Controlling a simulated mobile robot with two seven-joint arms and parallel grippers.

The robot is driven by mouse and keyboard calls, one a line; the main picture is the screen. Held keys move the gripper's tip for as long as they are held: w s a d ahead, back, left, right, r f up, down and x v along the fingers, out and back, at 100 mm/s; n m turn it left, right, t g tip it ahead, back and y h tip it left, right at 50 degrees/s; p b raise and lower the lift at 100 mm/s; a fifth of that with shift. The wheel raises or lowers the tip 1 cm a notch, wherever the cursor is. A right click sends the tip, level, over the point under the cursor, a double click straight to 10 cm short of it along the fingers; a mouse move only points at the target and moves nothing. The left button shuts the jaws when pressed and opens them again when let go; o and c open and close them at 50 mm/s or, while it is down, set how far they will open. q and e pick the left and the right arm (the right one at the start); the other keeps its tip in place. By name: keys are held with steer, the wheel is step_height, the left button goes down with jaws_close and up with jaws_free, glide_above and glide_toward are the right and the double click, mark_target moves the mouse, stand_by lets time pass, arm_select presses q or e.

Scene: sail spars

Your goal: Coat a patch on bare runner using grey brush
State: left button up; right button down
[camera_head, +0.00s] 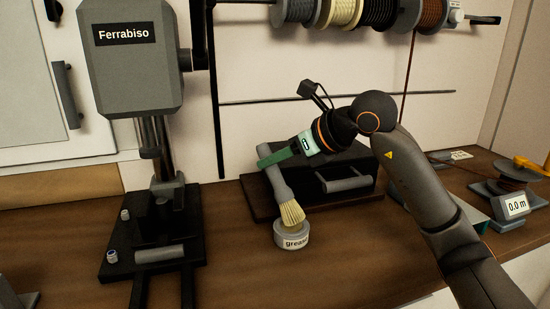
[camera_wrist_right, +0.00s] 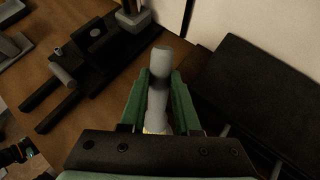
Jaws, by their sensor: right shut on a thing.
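My right gripper (camera_head: 278,156) is shut on the grey handle of the brush (camera_head: 278,178). The brush tilts with its pale bristles down at the grease tin (camera_head: 292,239), a small grey round tin. The bristle tips overlap the tin's top; I cannot tell whether they touch the contents. In the right wrist view the handle (camera_wrist_right: 160,75) stands between the green fingers (camera_wrist_right: 158,100), and the bristles are mostly hidden. Grey bars show on the black block (camera_head: 345,180) and on the press base (camera_head: 159,254); I cannot tell which is the bare runner. My left gripper is not in the head view.
A grey Ferrabiso press (camera_head: 130,60) stands at the left on a black base. A black block (camera_head: 262,203) sits behind the tin. A meter with a 0.0 m display (camera_head: 517,206) is at the right. Spools (camera_head: 340,12) hang above. The wooden bench front (camera_head: 235,275) is clear.

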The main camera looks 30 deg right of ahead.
mark_target(265, 145)
steer(key=shift+f, duration=0.2)
steer(key=shift+r, duration=0.15)
steer(key=shift+r+p, duration=0.5)
steer(key=shift+p, duration=0.1)
steer(key=shift+r+p, duration=0.6)
steer(key=shift+r, duration=0.15)
steer(key=shift+r+p, duration=0.6)
steer(key=shift+r, duration=0.1)
steer(key=shift+r+p, duration=0.9)
steer(key=shift+r, duration=0.1)
steer(key=shift+r+p, duration=0.5)
steer(key=shift+r, duration=0.05)
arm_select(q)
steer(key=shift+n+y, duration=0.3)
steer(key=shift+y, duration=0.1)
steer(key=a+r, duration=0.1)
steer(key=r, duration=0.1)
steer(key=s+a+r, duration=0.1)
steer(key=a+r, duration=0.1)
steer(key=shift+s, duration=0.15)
